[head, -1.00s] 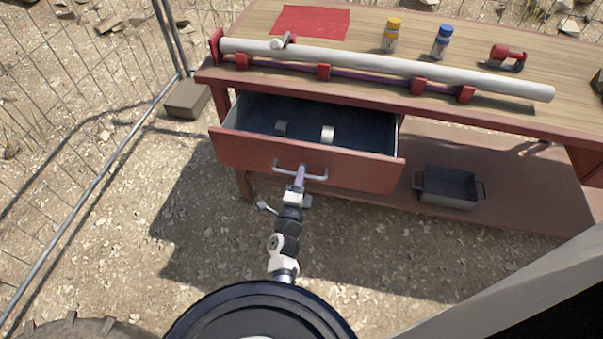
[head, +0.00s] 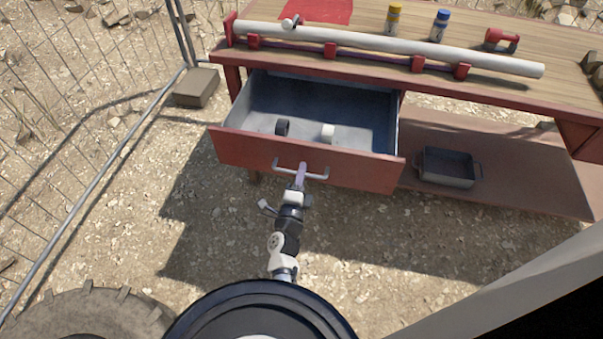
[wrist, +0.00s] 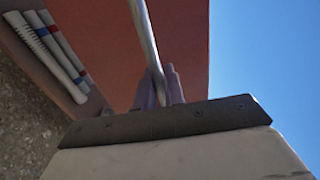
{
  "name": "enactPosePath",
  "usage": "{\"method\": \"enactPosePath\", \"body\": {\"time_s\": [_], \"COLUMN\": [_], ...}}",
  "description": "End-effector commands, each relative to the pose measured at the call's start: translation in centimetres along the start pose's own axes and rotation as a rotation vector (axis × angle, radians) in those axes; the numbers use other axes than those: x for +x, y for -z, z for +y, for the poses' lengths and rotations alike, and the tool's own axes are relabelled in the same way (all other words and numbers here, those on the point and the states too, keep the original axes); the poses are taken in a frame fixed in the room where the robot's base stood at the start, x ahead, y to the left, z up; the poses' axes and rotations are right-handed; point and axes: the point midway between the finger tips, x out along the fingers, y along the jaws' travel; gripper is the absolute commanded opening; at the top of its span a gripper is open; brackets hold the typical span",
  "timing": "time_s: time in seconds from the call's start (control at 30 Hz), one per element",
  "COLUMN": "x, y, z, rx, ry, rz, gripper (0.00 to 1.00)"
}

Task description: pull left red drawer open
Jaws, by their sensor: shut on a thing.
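The left red drawer (head: 350,170) is pulled well out from under the workbench in the head view. Its grey inside shows, with a dark roll (head: 282,127) and a white roll (head: 328,131) near its front. My gripper (head: 300,173) is shut on the metal handle (head: 318,176) at the middle of the drawer front. In the wrist view my gripper (wrist: 160,88) has its two fingers around the handle bar (wrist: 146,40), close against the red front (wrist: 95,35).
The workbench top (head: 550,60) carries a long white pipe (head: 400,53) on red holders. A grey bin (head: 447,167) sits on the lower shelf. A wire fence (head: 90,180) with a block foot (head: 197,87) stands to the left. Gravel ground lies before the drawer.

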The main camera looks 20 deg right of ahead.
Motion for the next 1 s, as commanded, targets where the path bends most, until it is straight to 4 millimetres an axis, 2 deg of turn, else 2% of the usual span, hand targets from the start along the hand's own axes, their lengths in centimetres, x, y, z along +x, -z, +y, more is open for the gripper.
{"method": "enactPosePath", "body": {"time_s": [0.2, 0.23, 0.37, 1.0], "x": [0.03, 0.03, 0.03, 0.12], "y": [-0.01, -0.01, 0.0, 0.05], "z": [-0.06, -0.06, -0.06, 0.3], "rx": [0.0, 0.0, 0.0, 0.0], "ry": [0.001, 0.001, 0.001, 0.0], "rz": [0.0, 0.0, 0.0, 0.0], "gripper": [0.0, 0.12, 0.28, 0.28]}}
